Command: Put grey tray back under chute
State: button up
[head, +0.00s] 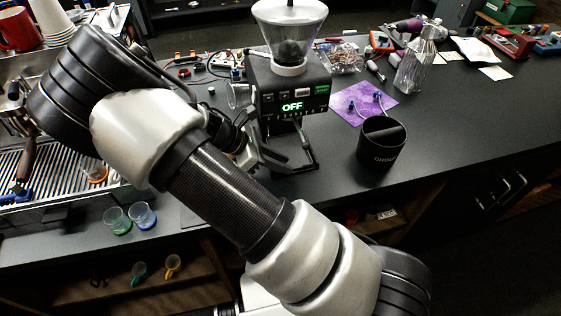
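The coffee grinder (287,95) stands on the dark counter, with a clear hopper on top and a display reading OFF. Its chute is hard to make out under the body. A dark grey, flat, tray-like piece (299,166) lies low at the grinder's front; I cannot tell whether it is the tray or the grinder's base. My gripper (268,158) is at the grinder's lower left front, close to this piece. My own arm crosses the picture and hides part of the gripper. I cannot tell whether its fingers touch or hold anything.
A black knock-box cup (381,146) with a bar across it stands right of the grinder, by a purple mat (363,103). A glass bottle (417,58) is behind. The espresso machine (60,165) is at left.

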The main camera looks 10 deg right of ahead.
jog(key=v, duration=1.1)
jog(key=s+d+r+m+t+y, duration=0.2)
jog(key=s+d+r+m+y, duration=0.2)
jog(key=s+r+m, duration=0.5)
jog(key=s+d+r+m+t+y, duration=0.3)
jog(key=s+r+m+y, duration=0.2)
jog(key=s+r+m, duration=0.4)
notch_tip(320, 180, up, 3)
jog(key=shift+s+d+f+t, duration=0.2)
jog(key=shift+d+t, duration=0.1)
jog(key=shift+d, duration=0.1)
